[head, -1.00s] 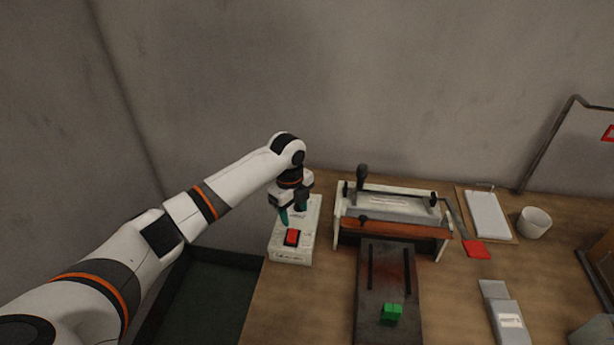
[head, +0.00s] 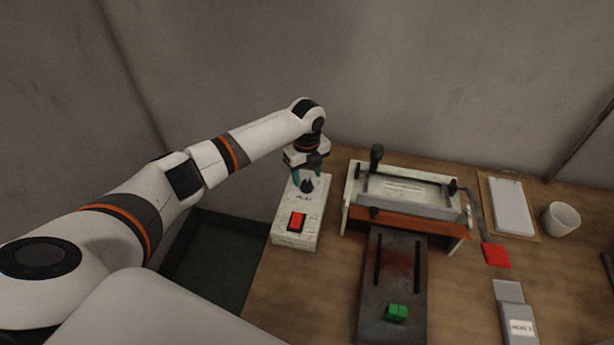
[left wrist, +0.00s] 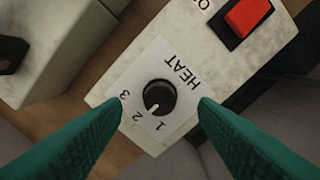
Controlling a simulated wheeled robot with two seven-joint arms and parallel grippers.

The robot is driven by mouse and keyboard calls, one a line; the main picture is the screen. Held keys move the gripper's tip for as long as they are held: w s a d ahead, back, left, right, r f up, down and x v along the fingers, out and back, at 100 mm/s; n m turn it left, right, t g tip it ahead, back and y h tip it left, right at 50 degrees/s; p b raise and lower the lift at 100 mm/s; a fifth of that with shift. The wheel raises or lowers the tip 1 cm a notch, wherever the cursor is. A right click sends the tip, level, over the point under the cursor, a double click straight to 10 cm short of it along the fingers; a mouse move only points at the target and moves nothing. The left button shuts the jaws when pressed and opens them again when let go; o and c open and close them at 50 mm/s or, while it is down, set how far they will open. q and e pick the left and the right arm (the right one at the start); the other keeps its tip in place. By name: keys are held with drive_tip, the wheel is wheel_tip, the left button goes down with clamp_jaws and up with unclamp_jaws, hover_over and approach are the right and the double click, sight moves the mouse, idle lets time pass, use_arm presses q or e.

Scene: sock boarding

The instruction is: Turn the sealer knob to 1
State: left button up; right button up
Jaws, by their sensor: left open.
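The sealer's control box (head: 312,224) stands at the left of the table with a red switch (head: 297,221) and a black knob (head: 307,187). In the left wrist view the knob (left wrist: 160,97) sits on a white HEAT label with marks 1, 2 and 3. Its white pointer line points between 1 and 2. My left gripper (head: 309,177) is above the box's far end. In the left wrist view its green fingers (left wrist: 158,107) are open, one on each side of the knob, apart from it, with nothing between them. My right gripper is not seen.
The sealer (head: 408,192), with a dark plate (head: 394,285) in front bearing a green block (head: 397,312), stands right of the box. A red piece (head: 496,255), a white cup (head: 561,218) and a grey box (head: 517,322) lie further right. A wall is close behind.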

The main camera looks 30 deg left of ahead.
sight(307, 183)
use_arm(q)
wheel_tip(307, 183, down, 2)
drive_tip(key=shift+f, duration=0.65)
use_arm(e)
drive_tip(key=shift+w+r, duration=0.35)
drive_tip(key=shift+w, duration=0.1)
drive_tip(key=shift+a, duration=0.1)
use_arm(q)
drive_tip(key=c, duration=1)
drive_tip(key=shift+o, duration=0.2)
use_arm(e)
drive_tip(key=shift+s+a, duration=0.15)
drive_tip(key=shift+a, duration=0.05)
use_arm(q)
drive_tip(key=shift+p, duration=0.35)
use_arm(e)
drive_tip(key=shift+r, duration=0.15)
use_arm(q)
drive_tip(key=n+p, duration=0.2)
drive_tip(key=n, duration=0.2)
drive_tip(key=shift+r+n, duration=0.15)
drive_tip(key=shift+n, duration=0.15)
drive_tip(key=n+p, duration=0.1)
drive_tip(key=n, duration=0.3)
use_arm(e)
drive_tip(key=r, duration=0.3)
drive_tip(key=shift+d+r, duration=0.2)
use_arm(q)
drive_tip(key=shift+n, duration=0.3)
